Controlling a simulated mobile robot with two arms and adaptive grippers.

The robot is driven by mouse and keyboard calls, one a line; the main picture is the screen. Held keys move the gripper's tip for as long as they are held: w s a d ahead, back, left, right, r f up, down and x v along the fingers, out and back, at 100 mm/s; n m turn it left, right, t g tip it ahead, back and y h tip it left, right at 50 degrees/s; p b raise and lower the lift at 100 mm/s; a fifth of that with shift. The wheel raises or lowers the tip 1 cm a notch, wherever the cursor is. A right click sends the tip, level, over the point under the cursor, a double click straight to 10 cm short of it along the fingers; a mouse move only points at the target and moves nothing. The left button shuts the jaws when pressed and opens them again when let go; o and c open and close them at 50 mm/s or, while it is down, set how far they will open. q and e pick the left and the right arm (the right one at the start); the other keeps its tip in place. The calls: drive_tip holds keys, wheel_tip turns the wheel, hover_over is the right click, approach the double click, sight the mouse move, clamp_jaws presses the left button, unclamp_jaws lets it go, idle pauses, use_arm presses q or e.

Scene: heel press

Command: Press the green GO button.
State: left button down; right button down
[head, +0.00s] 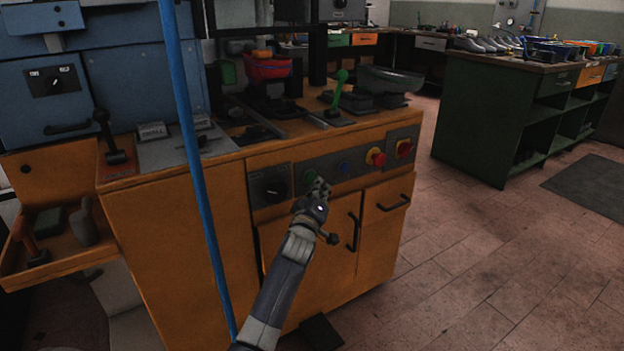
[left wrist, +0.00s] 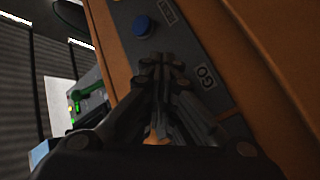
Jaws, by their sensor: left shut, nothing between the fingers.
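The green button (head: 309,177) is on the dark control panel on the front of the orange machine. My left gripper (head: 319,188) is shut and empty, with its fingertips in front of the panel, just below and right of the green button. In the left wrist view the fingertips (left wrist: 163,66) are together near the "GO" label (left wrist: 207,77) on the panel. The button itself does not show there, apparently hidden behind the fingers. I cannot tell whether the fingertips touch it. My right gripper is in neither view.
On the same panel are a blue button (head: 345,168), also in the left wrist view (left wrist: 143,27), and two red knobs (head: 377,157) on yellow further right. A black dial (head: 271,188) is to the left. A blue pole (head: 193,140) crosses the view left of my arm.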

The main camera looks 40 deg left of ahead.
use_arm(q)
drive_tip(key=shift+a, duration=0.1)
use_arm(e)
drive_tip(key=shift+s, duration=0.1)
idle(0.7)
use_arm(q)
drive_tip(key=shift+w+a, duration=0.15)
drive_tip(key=shift+a, duration=0.15)
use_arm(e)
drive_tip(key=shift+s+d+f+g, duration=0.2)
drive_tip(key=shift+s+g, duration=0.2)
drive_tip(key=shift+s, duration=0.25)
